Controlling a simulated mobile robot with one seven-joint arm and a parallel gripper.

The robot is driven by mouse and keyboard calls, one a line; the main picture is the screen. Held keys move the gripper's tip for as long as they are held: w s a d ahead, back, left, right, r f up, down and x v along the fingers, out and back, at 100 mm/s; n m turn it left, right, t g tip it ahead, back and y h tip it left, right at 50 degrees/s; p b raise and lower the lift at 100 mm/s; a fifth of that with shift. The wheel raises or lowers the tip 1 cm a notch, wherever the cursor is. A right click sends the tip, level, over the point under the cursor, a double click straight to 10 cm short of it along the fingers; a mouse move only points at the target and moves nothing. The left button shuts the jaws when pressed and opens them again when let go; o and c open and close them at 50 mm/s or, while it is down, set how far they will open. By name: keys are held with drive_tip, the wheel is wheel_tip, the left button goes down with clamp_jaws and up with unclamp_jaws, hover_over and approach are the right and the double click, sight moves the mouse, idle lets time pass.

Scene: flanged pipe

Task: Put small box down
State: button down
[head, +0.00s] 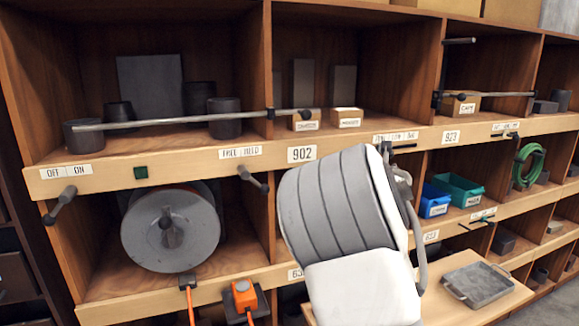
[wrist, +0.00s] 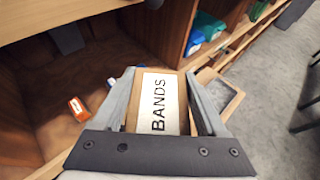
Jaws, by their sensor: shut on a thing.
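The small box (wrist: 158,105) is brown with a white label reading "BANDS". It fills the wrist view's middle, between the two grey fingers of my gripper (wrist: 160,80), which is shut on it. The box is held in front of a wooden compartment, whose floor shows below and to the left. In the head view my own pale arm hides the gripper and the box.
Wooden shelving (head: 325,134) holds a grey reel (head: 170,228), small labelled boxes and a blue bin (head: 435,200). A metal tray (head: 478,285) lies on a wooden surface at lower right. An orange item (wrist: 77,107) is left of the box. Rods jut from the shelf fronts.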

drive_tip(key=s+a+f+n+t+y+b, duration=0.15)
drive_tip(key=s+a+f+n+y, duration=0.4)
drive_tip(key=s+a+f, duration=0.75)
drive_tip(key=s+f, duration=0.4)
drive_tip(key=f, duration=0.9)
drive_tip(key=shift+s+d+f, duration=0.2)
drive_tip(key=shift+d+f, duration=0.05)
drive_tip(key=shift+d, duration=0.1)
drive_tip(key=shift+d+m, duration=0.15)
drive_tip(key=shift+m, duration=0.1)
